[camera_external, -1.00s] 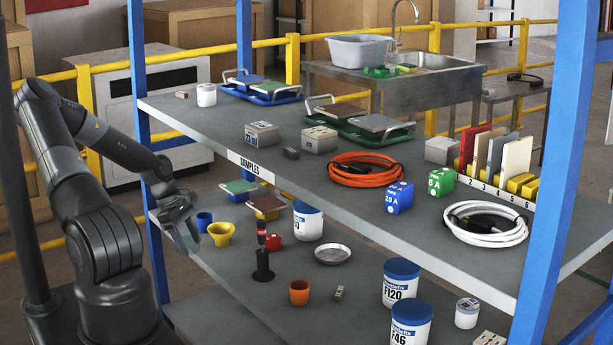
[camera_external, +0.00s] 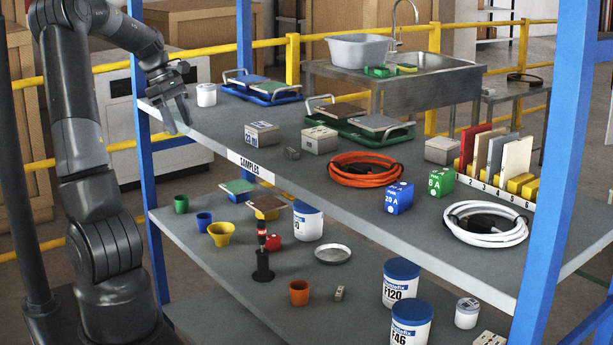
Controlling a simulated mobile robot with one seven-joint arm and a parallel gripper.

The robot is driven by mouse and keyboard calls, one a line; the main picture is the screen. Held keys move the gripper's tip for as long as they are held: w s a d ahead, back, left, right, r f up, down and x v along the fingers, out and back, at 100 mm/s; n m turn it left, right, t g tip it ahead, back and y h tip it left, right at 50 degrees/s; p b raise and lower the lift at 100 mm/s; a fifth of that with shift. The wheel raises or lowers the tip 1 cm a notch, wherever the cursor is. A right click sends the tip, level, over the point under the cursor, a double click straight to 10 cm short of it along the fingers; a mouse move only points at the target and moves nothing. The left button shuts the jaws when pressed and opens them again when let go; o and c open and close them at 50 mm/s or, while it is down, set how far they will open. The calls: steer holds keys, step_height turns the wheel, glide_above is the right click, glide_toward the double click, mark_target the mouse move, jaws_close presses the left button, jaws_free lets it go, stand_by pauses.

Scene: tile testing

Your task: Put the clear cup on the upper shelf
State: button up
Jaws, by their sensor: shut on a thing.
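My gripper (camera_external: 176,108) is at the left end of the upper shelf (camera_external: 215,122), by its front edge and left of a white jar (camera_external: 206,95). It is shut on the clear cup (camera_external: 168,119), which shows only as a faint see-through shape at the fingers. The cup's outline is hard to make out. It appears held at about the height of the shelf's edge; I cannot tell whether it touches the shelf.
Metal blocks (camera_external: 262,134) and tile trays (camera_external: 262,88) stand farther along the upper shelf. Bare surface lies between the jar and the blocks. A blue post (camera_external: 146,150) stands close to my arm. Small cups, including a green one (camera_external: 181,204), stand on the lower shelf.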

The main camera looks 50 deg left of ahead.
step_height(320, 180, up, 15)
steer(key=w+d, duration=0.9)
steer(key=w, duration=0.3)
steer(key=w+d, duration=0.8)
steer(key=w, duration=0.3)
steer(key=a+f, duration=1.2)
steer(key=shift+w+f, duration=0.25)
steer(key=shift+f, duration=2.05)
steer(key=shift+f, duration=0.1)
steer(key=o, duration=1)
